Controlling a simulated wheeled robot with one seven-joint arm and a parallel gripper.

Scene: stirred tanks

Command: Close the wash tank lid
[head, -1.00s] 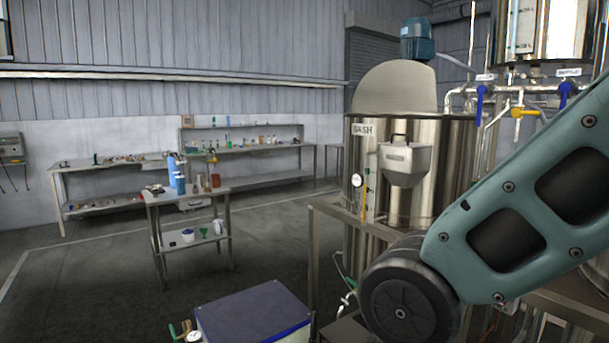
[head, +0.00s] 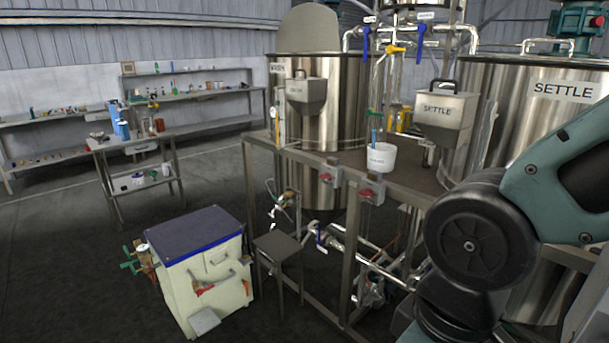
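The wash tank (head: 341,108) is a shiny steel cylinder with a "WASH" label, standing left of centre in the head view. Its lid (head: 309,28) is a grey rounded plate that stands upright above the rim, so the tank is open. A small steel hopper box (head: 306,92) hangs on the tank's front. My arm shows at the lower right, in front of the settle tank. My gripper is outside the view, so its state is hidden.
The settle tank (head: 512,92) stands at the right with its own hopper (head: 446,114). A steel platform (head: 405,182) holds a white bucket (head: 381,157). A cream cabinet (head: 206,268) and a stool (head: 277,246) stand in front. The floor at left is clear.

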